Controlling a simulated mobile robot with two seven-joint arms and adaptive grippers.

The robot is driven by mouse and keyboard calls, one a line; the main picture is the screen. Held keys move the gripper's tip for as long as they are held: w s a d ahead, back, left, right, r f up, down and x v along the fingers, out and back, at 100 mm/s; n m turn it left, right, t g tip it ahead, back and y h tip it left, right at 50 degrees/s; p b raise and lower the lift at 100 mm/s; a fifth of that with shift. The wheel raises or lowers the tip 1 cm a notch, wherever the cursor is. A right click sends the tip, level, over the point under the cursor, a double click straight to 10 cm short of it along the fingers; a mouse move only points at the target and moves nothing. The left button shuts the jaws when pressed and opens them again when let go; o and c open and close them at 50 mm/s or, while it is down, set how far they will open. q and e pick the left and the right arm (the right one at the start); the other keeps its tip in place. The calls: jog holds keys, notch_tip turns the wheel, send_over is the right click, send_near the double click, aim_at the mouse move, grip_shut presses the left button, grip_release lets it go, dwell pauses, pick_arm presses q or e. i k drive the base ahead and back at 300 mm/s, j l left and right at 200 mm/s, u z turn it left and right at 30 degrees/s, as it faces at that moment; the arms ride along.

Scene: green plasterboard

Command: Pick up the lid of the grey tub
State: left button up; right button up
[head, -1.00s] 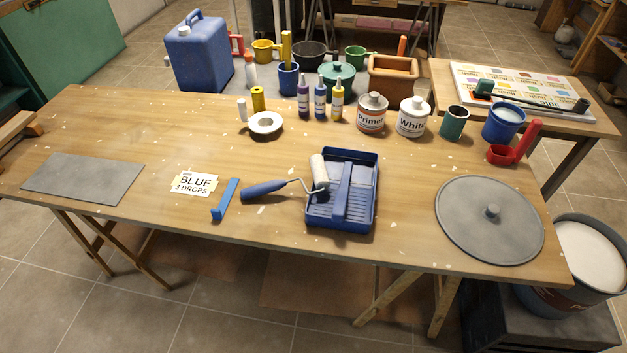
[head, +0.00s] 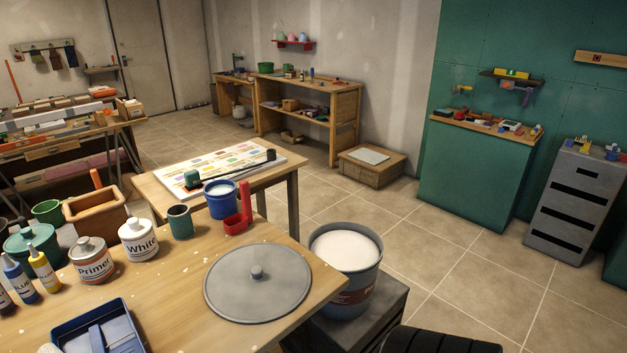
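A round grey lid (head: 225,289) with a small knob in its middle lies flat on the right end of the wooden table, near its edge. An open grey tub (head: 366,297) with white contents and a reddish label stands just right of the table on a dark box. The lid is apart from the tub, and nothing lies on it. Neither of my grippers is in view.
A red scoop (head: 238,222), a blue pail (head: 222,204) and a dark green cup (head: 180,222) stand behind the lid. Paint cans and a blue tray (head: 62,335) are left of it. Open tiled floor (head: 480,265) lies right of the tub.

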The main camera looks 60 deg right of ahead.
aim_at(255, 283)
jog(key=z, duration=2.15)
